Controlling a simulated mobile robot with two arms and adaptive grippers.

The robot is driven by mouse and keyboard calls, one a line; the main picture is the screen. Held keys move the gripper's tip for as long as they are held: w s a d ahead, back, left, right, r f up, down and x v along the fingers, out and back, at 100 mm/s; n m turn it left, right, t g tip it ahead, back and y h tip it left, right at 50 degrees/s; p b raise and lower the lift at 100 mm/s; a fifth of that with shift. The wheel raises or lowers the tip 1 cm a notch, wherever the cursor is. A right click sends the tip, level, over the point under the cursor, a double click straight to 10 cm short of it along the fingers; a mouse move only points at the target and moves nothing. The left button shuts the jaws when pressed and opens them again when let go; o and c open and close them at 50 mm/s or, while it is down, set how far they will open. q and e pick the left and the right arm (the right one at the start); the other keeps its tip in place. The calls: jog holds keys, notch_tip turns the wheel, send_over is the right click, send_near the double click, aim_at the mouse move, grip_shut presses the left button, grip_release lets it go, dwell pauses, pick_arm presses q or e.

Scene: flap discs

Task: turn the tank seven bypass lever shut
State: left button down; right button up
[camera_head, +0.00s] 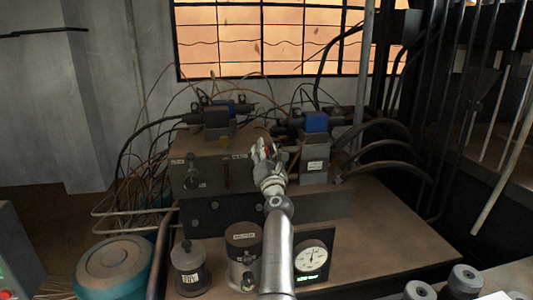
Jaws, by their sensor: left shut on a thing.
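My left gripper (266,151) reaches up from the bottom middle to the right end of the dark valve block (205,174). It is shut on a small part with a bit of red, which looks like a lever; the fingers hide most of it. I cannot tell its angle. Two other upright handles stand on the block's front, a dark one (191,171) at the left and a brownish one (226,174) in the middle. Small labels sit near them, too small to read, so I cannot tell which is tank seven bypass. My right gripper is not in view.
A round gauge (311,258), a grey labelled canister (243,250) and a dark knobbed cylinder (188,266) stand in front of the block. Blue-topped valves (316,122) with hoses rise behind. A teal drum (113,268) is at left.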

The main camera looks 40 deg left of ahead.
pick_arm(q)
jog(key=shift+s+a+f, duration=0.3)
jog(key=shift+a+f, duration=0.1)
jog(key=c, duration=1.5)
grip_release()
jog(key=o, duration=0.5)
jog(key=shift+s+a+r, duration=0.15)
jog(key=shift+s, duration=0.15)
jog(key=shift+w, duration=0.15)
